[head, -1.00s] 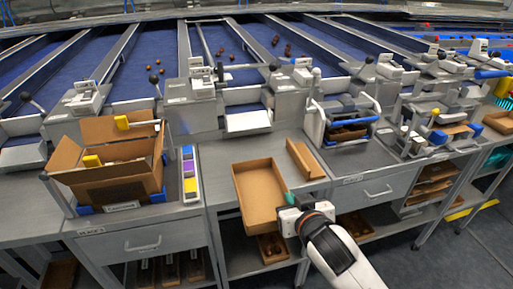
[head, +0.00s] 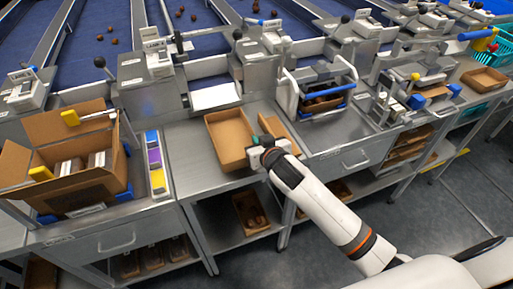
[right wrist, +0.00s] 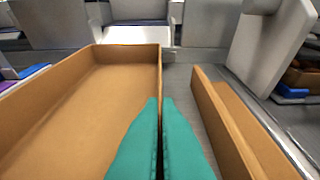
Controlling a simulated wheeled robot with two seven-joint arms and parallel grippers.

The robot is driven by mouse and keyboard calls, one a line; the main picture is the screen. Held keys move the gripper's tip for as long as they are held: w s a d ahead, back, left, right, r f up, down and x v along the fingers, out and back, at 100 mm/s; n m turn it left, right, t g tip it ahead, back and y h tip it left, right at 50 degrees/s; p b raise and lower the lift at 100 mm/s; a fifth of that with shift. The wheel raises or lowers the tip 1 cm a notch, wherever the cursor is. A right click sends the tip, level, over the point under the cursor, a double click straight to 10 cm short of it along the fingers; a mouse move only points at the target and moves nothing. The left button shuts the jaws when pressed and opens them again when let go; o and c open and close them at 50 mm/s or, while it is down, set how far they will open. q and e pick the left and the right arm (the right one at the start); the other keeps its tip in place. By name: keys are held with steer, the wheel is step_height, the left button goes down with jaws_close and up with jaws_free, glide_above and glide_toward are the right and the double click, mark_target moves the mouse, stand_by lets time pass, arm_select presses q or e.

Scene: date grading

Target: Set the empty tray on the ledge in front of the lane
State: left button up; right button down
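The empty tray (head: 209,139) is a shallow brown cardboard box over the grey bench, just in front of the pale plate (head: 216,97) at the lane's end. In the right wrist view the tray (right wrist: 70,110) fills the left side and its inside is bare. My right gripper (head: 264,146) is at the tray's right wall. Its teal fingers (right wrist: 160,103) are nearly together, one on each side of that wall, shut on it. Whether the tray touches the bench is not clear. My left gripper is out of view.
A narrow cardboard tray (head: 281,130) lies close on the right, also in the right wrist view (right wrist: 230,125). An open carton (head: 100,145) and a coloured strip holder (head: 156,165) stand left. A metal handled unit (head: 318,90) stands right. Bare bench (head: 190,160) lies left of the tray.

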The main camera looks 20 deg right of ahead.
steer(key=shift+f, duration=1.7)
steer(key=shift+f, duration=0.15)
steer(key=c, duration=1.7)
jaws_free()
steer(key=shift+r, duration=0.2)
steer(key=v, duration=1.2)
steer(key=shift+b, duration=0.35)
